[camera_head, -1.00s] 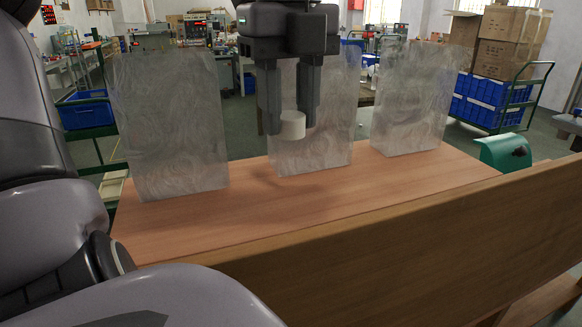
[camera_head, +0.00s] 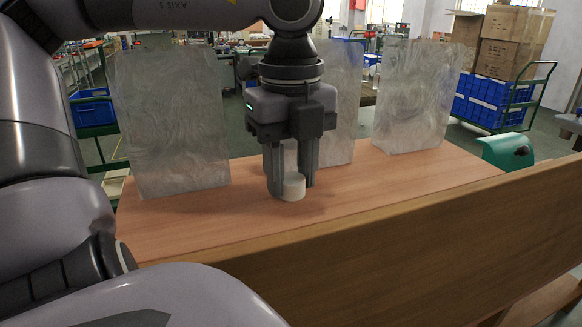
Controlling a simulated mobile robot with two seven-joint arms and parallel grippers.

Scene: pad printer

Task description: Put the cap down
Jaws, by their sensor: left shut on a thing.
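The cap is a small white cylinder (camera_head: 293,187) between the fingers of my left gripper (camera_head: 290,182). The gripper points straight down and is shut on the cap. The cap is upright, at or just above the wooden table top (camera_head: 190,222); I cannot tell whether it touches the wood. The fingers hide part of its sides. My right gripper is not in view.
Three translucent grey panels stand along the table's back: left (camera_head: 170,125), middle (camera_head: 340,110), partly behind my gripper, and right (camera_head: 411,98). A wooden board (camera_head: 420,240) runs along the front edge. A green object (camera_head: 501,152) is at the right end. Bare wood lies left and right of the cap.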

